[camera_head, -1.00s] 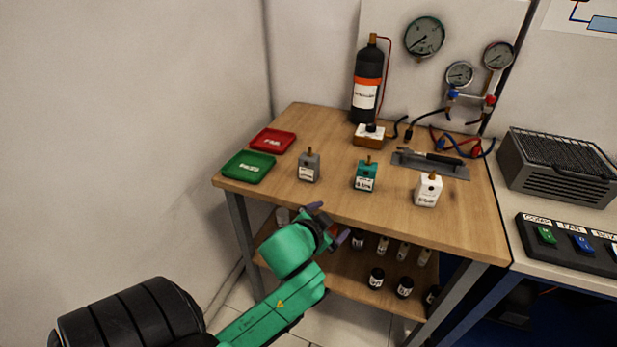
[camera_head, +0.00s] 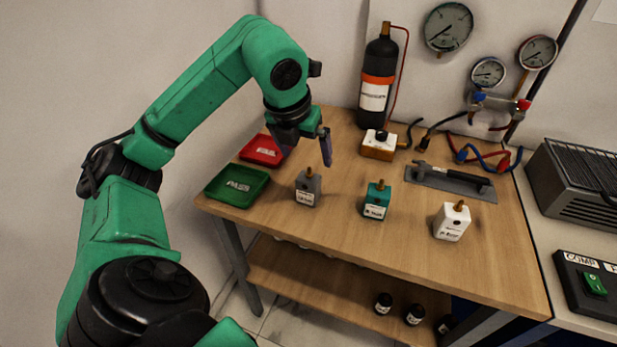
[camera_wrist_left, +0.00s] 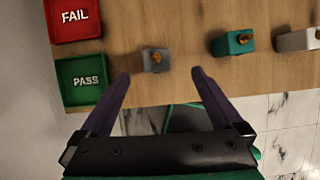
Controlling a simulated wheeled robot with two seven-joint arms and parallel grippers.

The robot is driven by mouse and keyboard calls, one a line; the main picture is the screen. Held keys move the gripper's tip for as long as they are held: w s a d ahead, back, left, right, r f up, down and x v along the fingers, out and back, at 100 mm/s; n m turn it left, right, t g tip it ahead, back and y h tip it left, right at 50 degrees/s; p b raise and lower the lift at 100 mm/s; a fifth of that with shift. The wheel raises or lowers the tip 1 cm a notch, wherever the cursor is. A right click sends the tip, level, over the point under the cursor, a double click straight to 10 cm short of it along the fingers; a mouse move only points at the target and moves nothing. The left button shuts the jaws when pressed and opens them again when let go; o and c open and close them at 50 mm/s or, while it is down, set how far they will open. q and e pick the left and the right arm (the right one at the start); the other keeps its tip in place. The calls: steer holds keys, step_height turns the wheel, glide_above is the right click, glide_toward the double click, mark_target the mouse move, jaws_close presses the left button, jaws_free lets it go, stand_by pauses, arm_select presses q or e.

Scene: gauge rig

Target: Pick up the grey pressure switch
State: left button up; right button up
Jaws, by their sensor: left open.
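The grey pressure switch (camera_head: 308,187) stands upright on the wooden table, with a brass fitting on top and a white label on its front. In the left wrist view the grey switch (camera_wrist_left: 156,60) lies ahead of the fingertips, between their lines. My left gripper (camera_head: 305,152) is open and empty, above the table and apart from the switch. Its two fingers also show in the left wrist view (camera_wrist_left: 160,75). My right gripper is not in view.
A teal switch (camera_head: 376,200) and a white switch (camera_head: 452,221) stand to the right. A green PASS tray (camera_head: 238,203) and a red FAIL tray (camera_head: 252,158) are on the left. A black cylinder (camera_head: 378,70) and a yellow-and-white block (camera_head: 379,151) are behind.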

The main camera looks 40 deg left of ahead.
mark_target(310, 184)
arm_select(q)
steer(key=x, duration=0.9)
steer(key=s+x, duration=0.1)
steer(key=x, duration=0.4)
steer(key=shift+a+f, duration=0.2)
steer(key=shift+a, duration=0.1)
jaws_close()
